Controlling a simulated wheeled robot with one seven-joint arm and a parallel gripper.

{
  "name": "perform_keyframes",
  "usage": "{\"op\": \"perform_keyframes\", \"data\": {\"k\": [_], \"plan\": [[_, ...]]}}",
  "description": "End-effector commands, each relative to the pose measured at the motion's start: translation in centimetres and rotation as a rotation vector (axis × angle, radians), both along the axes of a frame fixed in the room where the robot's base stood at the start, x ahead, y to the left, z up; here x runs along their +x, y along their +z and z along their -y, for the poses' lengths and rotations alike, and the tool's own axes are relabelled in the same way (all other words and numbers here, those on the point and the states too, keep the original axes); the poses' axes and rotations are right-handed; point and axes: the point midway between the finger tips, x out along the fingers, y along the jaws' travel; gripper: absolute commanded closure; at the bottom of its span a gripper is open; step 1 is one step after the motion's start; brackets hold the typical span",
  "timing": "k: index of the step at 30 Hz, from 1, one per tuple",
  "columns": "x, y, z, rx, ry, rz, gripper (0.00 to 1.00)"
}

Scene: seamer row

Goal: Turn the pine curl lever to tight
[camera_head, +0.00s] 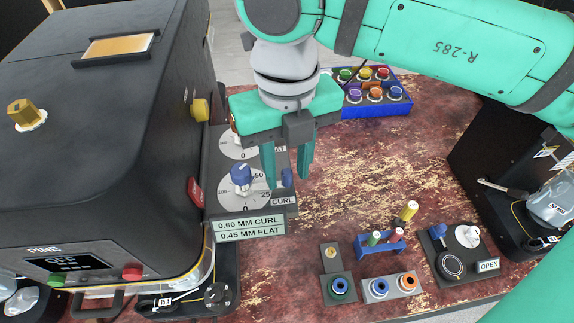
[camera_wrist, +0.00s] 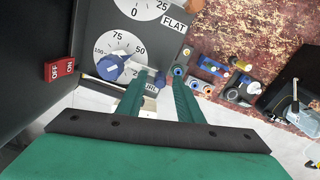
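The pine seamer (camera_head: 110,150), a large black machine marked PINE, fills the left of the head view. A grey panel on its right side carries the curl dial (camera_head: 226,191) with a blue knob (camera_head: 241,174), also visible in the wrist view (camera_wrist: 110,68). In the wrist view my gripper (camera_wrist: 159,77) partly covers the CURL label (camera_wrist: 151,89). I cannot tell whether a finger touches the lever.
A sign (camera_head: 250,228) reads 0.60 MM CURL, 0.45 MM FLAT. A red OFF/NO switch (camera_wrist: 59,69) is left of the dials. A blue box of coloured knobs (camera_head: 372,108) stands behind. A peg rack (camera_head: 380,243) and small fixtures stand front right. The worn red tabletop between is clear.

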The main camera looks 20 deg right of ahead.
Motion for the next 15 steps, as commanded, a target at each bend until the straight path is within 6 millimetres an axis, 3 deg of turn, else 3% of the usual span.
{"op": "perform_keyframes", "data": {"k": [15], "plan": [[0.0,8.4,0.0,-0.001,-0.001,0.002,0.67]]}}
